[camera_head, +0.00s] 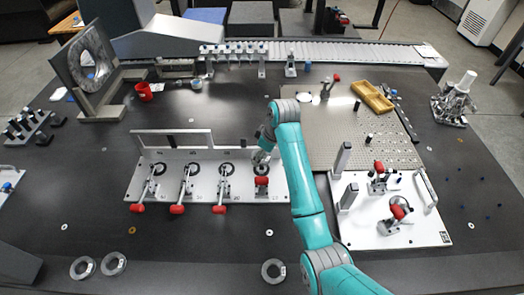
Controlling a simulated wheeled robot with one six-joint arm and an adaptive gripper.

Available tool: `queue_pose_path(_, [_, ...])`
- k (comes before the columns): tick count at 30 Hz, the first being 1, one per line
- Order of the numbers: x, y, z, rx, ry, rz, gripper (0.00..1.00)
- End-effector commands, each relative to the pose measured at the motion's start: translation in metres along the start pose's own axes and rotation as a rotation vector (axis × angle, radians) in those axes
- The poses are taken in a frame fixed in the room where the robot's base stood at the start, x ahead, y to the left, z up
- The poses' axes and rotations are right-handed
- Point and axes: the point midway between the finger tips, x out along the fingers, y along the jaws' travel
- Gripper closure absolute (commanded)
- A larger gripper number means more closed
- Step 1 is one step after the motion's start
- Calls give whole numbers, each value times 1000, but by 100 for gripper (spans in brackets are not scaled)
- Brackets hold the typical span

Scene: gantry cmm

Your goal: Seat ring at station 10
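My gripper (263,157) points down at the right end of the white fixture plate (150,192), just over or at its rightmost station (261,169). The gripper is small and partly covered by my arm, so its opening and any held ring cannot be made out. The plate has a row of stations with dark round seats and red-handled clamps (220,209). The station labels are too small to read. Loose grey rings lie on the front of the table: two at the left (83,268) (113,264) and one near the middle (273,271).
A perforated plate (340,150) with a yellow tray (373,97) lies behind right. A white clamp plate (400,228) stands right of my arm. A red cup (144,92) and an upright ring stand (88,75) are back left.

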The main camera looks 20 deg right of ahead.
Motion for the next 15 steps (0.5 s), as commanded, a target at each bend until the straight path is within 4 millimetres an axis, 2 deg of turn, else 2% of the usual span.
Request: queue_pose_path(15, [28, 0, 8, 1, 1, 1, 83])
